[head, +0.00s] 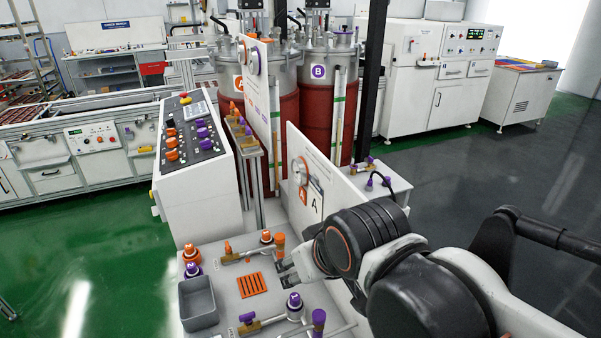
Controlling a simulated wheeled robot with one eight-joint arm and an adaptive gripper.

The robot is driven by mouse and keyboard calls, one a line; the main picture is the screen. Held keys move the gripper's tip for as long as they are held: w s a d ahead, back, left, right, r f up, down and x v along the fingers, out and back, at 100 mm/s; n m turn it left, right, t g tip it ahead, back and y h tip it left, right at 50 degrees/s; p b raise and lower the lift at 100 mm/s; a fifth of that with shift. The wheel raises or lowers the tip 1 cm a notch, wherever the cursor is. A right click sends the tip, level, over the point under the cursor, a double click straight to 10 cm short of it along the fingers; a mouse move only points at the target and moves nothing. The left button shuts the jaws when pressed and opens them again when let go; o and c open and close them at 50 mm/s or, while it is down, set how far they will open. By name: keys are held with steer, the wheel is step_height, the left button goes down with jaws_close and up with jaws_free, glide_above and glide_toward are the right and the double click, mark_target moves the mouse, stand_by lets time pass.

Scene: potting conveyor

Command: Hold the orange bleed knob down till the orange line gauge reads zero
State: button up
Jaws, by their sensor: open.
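A tall orange knob (279,243) stands at the back right of the grey bench top, close beside my gripper (287,268). I cannot tell for certain that it is the bleed knob. My gripper is open, low over the bench, just in front of this knob; contact between them cannot be made out. A round gauge (300,172) sits on a white upright panel marked A with an orange label. It is seen at a slant, and its needle and reading are too small to read. Another round gauge (253,61) is on a higher panel.
Orange fittings (191,253) and purple-capped fittings (294,302) stand around an orange slotted grate (252,285). A grey bin (198,304) is at the bench's left. The white panel (325,185) rises behind my gripper. A control console (195,150) stands behind the bench.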

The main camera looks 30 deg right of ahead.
jaws_close()
stand_by(1.1)
